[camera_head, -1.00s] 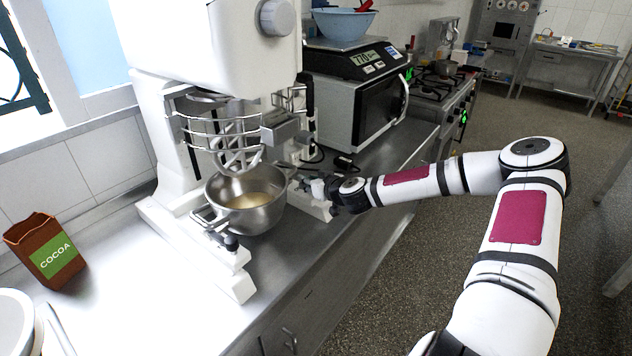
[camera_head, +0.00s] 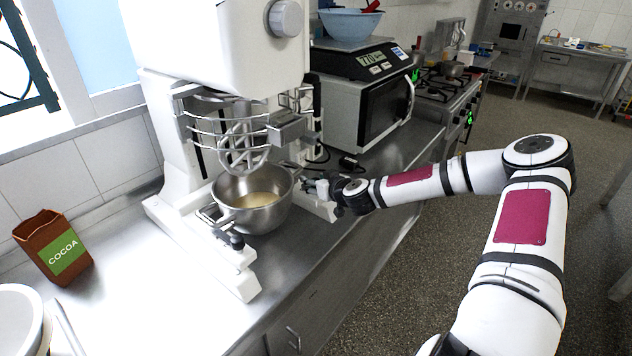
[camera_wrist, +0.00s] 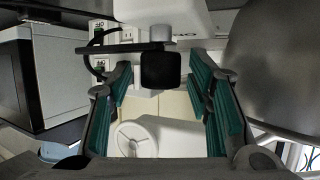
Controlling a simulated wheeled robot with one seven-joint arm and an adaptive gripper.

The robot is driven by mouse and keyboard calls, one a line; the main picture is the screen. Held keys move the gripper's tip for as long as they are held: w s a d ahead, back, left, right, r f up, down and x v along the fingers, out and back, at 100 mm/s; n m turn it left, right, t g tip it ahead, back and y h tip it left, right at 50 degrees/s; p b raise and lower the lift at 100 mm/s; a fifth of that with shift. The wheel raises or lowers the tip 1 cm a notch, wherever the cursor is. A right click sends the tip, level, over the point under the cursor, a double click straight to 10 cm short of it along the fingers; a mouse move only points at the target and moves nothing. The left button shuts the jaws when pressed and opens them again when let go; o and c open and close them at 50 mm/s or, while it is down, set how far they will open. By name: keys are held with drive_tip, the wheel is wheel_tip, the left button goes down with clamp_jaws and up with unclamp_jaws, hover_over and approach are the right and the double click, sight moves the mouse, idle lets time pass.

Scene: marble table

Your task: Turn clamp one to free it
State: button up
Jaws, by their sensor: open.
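The white stand mixer (camera_head: 215,50) stands on the counter with a metal bowl (camera_head: 240,218) of pale contents under its wire guard. A black-ended clamp handle (camera_head: 235,241) sits on the near arm of the bowl support. My gripper (camera_head: 314,186) is at the bowl's far right side. In the wrist view, my gripper (camera_wrist: 162,78) is open, and a black clamp end (camera_wrist: 160,70) on a dark lever lies between its teal pads, with gaps on both sides. The bowl (camera_wrist: 275,65) is close on the right there. I cannot tell which clamp is numbered one.
A microwave oven (camera_head: 380,105) with a scale (camera_head: 362,62) and blue bowl (camera_head: 347,22) on top stands behind. A cocoa box (camera_head: 55,248) is at left, beside a white tub (camera_head: 20,318). The counter right of the mixer is narrow, with floor beyond its edge.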

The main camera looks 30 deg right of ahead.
drive_tip(key=v, duration=1.2)
idle(0.3)
drive_tip(key=s+a+n+g+y, duration=0.2)
drive_tip(key=s+a+n+g, duration=0.35)
drive_tip(key=a, duration=0.45)
drive_tip(key=s+a+r+m+g, duration=0.1)
drive_tip(key=s+a+r, duration=0.4)
drive_tip(key=s+r, duration=0.6)
drive_tip(key=s+a+r+m+g+h, duration=0.1)
drive_tip(key=s+a+r+m, duration=0.3)
drive_tip(key=s+r, duration=0.7)
drive_tip(key=s+a+g, duration=0.1)
drive_tip(key=s, duration=0.1)
drive_tip(key=shift+s+a+r+h, duration=0.3)
drive_tip(key=shift+s+a+r, duration=0.05)
drive_tip(key=shift+s, duration=0.05)
drive_tip(key=shift+w, duration=0.1)
